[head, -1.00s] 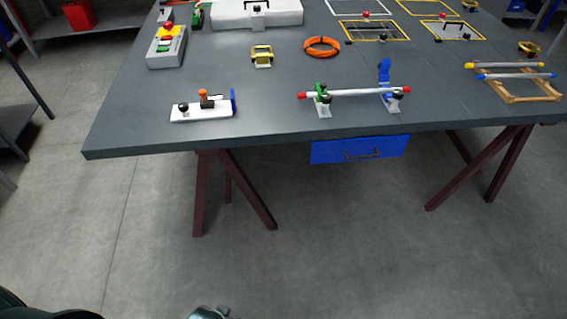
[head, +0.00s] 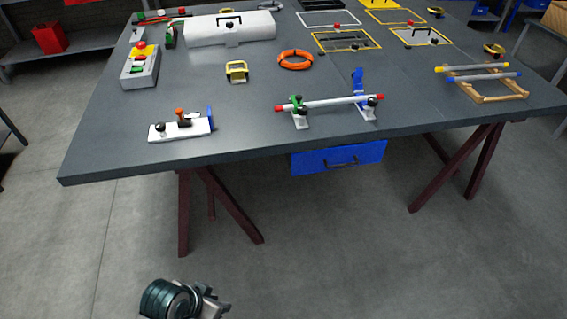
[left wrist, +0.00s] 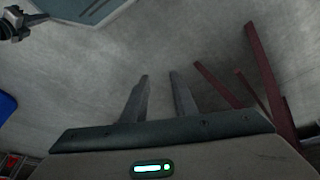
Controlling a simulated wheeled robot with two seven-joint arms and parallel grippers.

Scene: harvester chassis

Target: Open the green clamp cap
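The green clamp cap (head: 295,102) is on the left stand near the table's front edge, down at the left part of a grey rod (head: 330,102) with red ends. A blue clamp cap (head: 358,82) stands upright on the right stand. My left gripper (head: 205,300) is low in the head view, in front of the table and well apart from the clamps. In the left wrist view its two fingers (left wrist: 158,77) are apart with nothing between them, over bare floor. My right gripper is not in view.
The table (head: 110,160) has a blue drawer (head: 338,157) under its front edge and dark red trestle legs (head: 184,215). A white fixture (head: 180,128) stands left of the clamps. An orange ring (head: 295,60) lies behind them. Floor in front is clear.

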